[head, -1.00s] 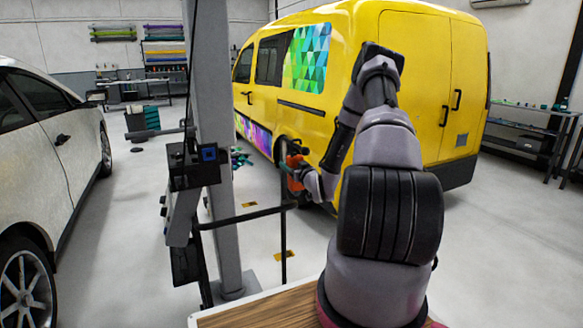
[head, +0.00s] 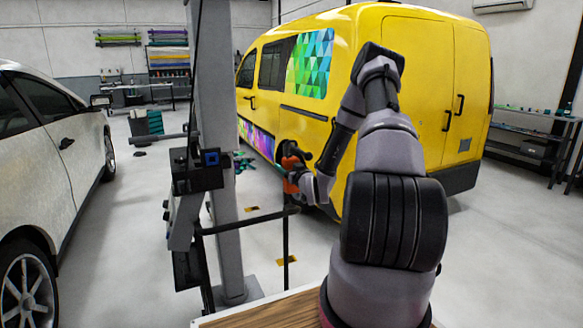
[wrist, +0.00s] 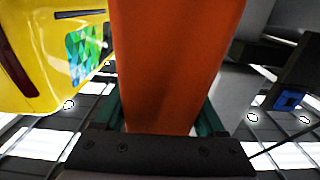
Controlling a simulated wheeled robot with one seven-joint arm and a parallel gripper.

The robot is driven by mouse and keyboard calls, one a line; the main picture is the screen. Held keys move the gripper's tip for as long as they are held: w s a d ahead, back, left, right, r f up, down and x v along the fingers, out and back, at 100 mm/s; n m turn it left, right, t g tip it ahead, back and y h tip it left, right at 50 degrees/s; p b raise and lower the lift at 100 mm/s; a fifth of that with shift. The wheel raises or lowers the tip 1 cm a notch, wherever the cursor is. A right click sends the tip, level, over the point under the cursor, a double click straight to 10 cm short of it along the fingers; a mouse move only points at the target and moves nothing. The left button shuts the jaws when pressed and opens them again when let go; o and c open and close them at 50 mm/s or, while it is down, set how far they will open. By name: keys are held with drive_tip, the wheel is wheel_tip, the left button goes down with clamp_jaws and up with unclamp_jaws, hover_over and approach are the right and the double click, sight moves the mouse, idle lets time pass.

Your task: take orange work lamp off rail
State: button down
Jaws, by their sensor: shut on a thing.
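The orange work lamp (head: 290,163) is in the middle of the head view, in front of the yellow van's side. My gripper (head: 298,178) is shut on it at the end of my outstretched arm. In the wrist view the lamp's orange body (wrist: 175,55) fills the middle, between the teal fingers of my gripper (wrist: 163,112). The black rail (head: 245,218) runs below the lamp, near its right end. The lamp's lower part is partly hidden by my gripper, and I cannot tell whether it touches the rail.
A grey column (head: 215,130) with a black bracket and a blue-marked box (head: 210,157) stands left of the lamp. The yellow van (head: 400,90) is close behind and right. A white car (head: 40,150) is at left. Open floor lies between the car and column.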

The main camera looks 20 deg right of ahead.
drive_tip(key=a, duration=0.9)
drive_tip(key=shift+s, duration=0.15)
idle(0.4)
